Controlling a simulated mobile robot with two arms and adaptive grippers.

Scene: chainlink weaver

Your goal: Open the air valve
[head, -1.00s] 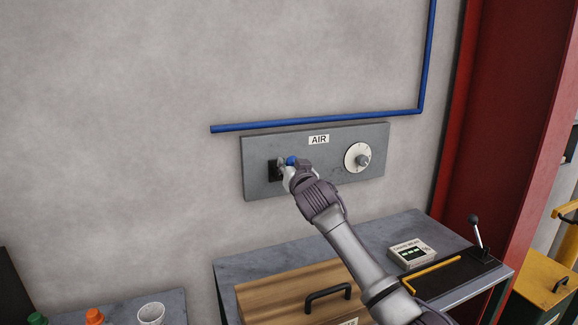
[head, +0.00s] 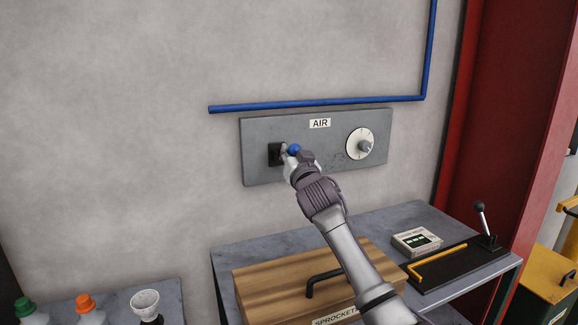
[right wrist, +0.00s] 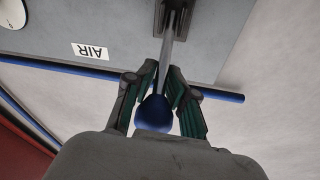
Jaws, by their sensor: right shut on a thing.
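The air valve is a lever with a blue ball knob (head: 294,150) on a black mount (head: 276,154), at the left of the grey panel (head: 335,165) labelled AIR. My right gripper (head: 296,157) is at the lever. In the right wrist view its two green-padded fingers (right wrist: 168,95) are shut around the lever by the blue knob (right wrist: 154,113), and the grey lever rod (right wrist: 169,50) runs from the knob to its slotted mount. My left gripper is not in view.
A round white dial (head: 360,145) sits right of the valve. A blue pipe (head: 320,104) runs above the panel. Below stand a wooden box (head: 265,285) with a black handle and a black-knobbed lever (head: 481,215). Bottles and a white cup (head: 145,301) are at lower left.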

